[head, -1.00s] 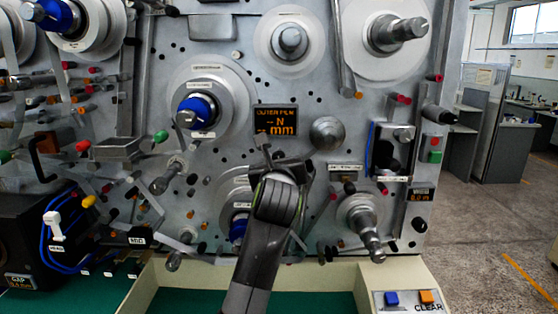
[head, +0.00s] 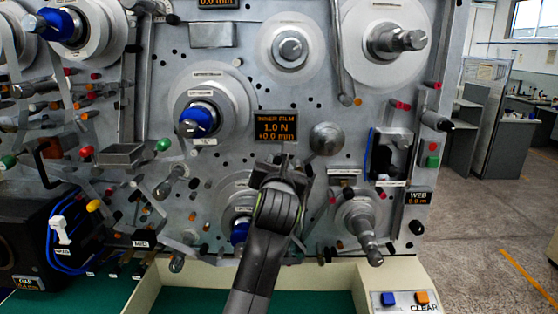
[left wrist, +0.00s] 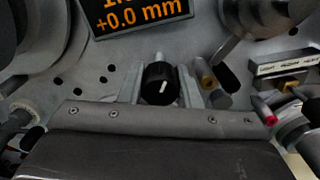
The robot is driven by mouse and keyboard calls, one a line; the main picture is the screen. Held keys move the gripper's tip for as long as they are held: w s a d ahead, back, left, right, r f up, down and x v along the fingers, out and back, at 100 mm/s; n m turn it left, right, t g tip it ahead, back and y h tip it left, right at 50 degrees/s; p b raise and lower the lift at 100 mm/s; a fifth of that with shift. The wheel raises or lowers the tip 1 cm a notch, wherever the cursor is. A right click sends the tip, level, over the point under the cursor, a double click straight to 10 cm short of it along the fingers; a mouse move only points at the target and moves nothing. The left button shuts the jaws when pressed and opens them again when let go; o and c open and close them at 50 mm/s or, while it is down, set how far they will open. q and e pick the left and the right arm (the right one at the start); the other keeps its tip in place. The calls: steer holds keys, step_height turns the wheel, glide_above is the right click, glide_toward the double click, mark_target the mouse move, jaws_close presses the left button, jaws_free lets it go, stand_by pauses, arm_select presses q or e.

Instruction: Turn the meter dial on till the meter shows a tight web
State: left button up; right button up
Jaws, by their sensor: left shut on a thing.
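The meter (head: 276,128) is a dark screen on the grey panel. It reads INNER FILM, 1.0 N, +0.0 mm in orange; its lower part also shows in the left wrist view (left wrist: 138,16). The meter dial (left wrist: 160,86) is a small black knob with a white pointer mark, just below the screen. My left gripper (head: 277,162) is up against the panel there and hides the dial in the head view. In the left wrist view its two fingers stand on both sides of the dial, shut on it. My right gripper is not in view.
A round metal knob (head: 326,138) sits right of the meter. Spindles with blue hubs (head: 196,118) and several rollers stick out of the panel around my arm. A second screen (head: 419,198) reads WEB. A cream box with blue and orange buttons (head: 405,299) stands below right.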

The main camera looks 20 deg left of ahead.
arm_select(q)
steer(key=shift+m+p, duration=0.35)
steer(key=shift+m, duration=0.45)
steer(key=o, duration=1)
